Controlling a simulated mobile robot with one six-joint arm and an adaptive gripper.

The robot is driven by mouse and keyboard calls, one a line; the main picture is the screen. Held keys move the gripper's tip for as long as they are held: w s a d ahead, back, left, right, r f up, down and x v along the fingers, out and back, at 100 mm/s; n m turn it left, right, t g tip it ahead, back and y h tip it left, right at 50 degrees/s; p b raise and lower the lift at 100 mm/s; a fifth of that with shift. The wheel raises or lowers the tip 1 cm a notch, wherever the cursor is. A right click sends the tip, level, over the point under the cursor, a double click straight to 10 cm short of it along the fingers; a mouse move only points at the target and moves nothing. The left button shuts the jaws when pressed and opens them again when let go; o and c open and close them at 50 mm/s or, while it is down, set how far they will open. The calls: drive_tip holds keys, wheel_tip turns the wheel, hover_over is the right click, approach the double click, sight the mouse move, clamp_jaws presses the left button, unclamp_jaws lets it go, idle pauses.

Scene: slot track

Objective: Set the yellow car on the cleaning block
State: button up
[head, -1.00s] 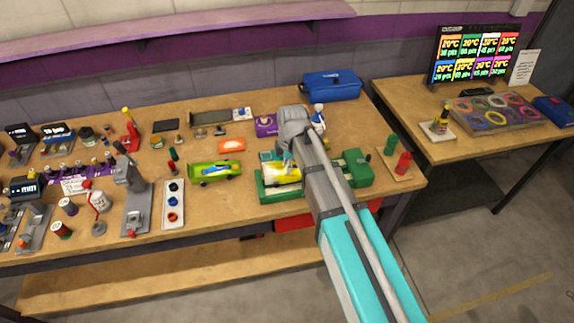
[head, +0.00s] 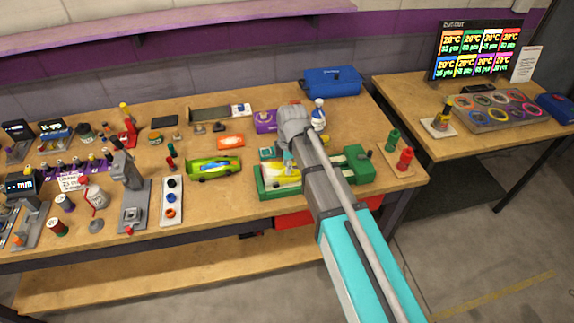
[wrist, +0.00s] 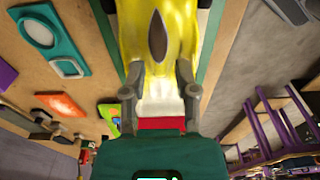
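The yellow car (wrist: 160,30), with a white end section, a red end and a dark slot on top, fills the upper middle of the wrist view. My gripper (wrist: 160,105) has one finger against each side of its white section. In the head view the car (head: 285,172) is at the green base (head: 263,190), partly hidden by my gripper (head: 289,163). Green strips show beside the car in the wrist view. I cannot tell whether the car rests on the base or hangs just above it, or whether this base is the cleaning block.
A green car (head: 214,167) lies to the left, with an orange packet (head: 231,142) behind it. A dark green box (head: 358,165) stands to the right, near green and red bottles (head: 404,160). A white bottle (head: 318,115) stands behind my arm. Free benchtop shows in front of the green car.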

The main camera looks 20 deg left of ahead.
drive_tip(key=shift+o, duration=1)
drive_tip(key=shift+r, duration=0.1)
wheel_tip(320, 180, up, 8)
drive_tip(key=p, duration=0.8)
drive_tip(key=shift+r+p, duration=0.2)
drive_tip(key=shift+p, duration=0.15)
drive_tip(key=shift+d, duration=0.15)
drive_tip(key=s+d+m, duration=0.2)
drive_tip(key=d+m, duration=1)
drive_tip(key=d, duration=0.7)
drive_tip(key=s+d+m, duration=0.3)
drive_tip(key=d+m, duration=0.9)
drive_tip(key=d, duration=0.7)
drive_tip(key=shift+s+h, duration=0.15)
drive_tip(key=shift+h, duration=0.15)
